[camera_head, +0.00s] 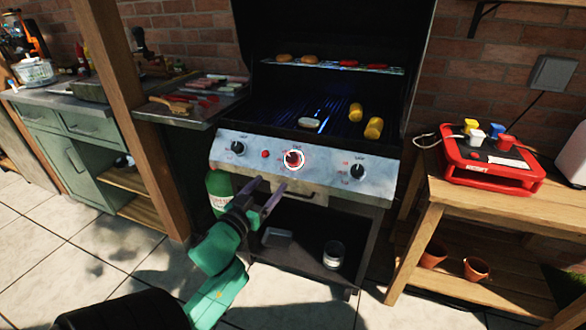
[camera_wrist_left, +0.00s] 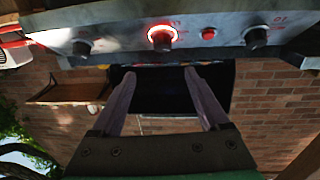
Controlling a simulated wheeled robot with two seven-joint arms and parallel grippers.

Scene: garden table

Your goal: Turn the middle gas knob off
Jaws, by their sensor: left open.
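The middle gas knob (camera_head: 293,159) is on the silver front panel of the grill (camera_head: 320,180), inside a glowing red-white ring. It also shows in the wrist view (camera_wrist_left: 162,40), where the panel appears upside down along the top. My left gripper (camera_head: 268,189) is open and empty, just below and in front of the panel. Its two fingers (camera_wrist_left: 160,76) point up toward the panel, roughly in line with the middle knob but apart from it. My right gripper is in neither view.
Dark knobs sit left (camera_head: 238,148) and right (camera_head: 357,171) of the middle one, with a small red button (camera_head: 265,154) between. The grill lid is open, with food on the grate. A side shelf (camera_head: 190,115) holds food. A wooden table (camera_head: 470,205) stands right.

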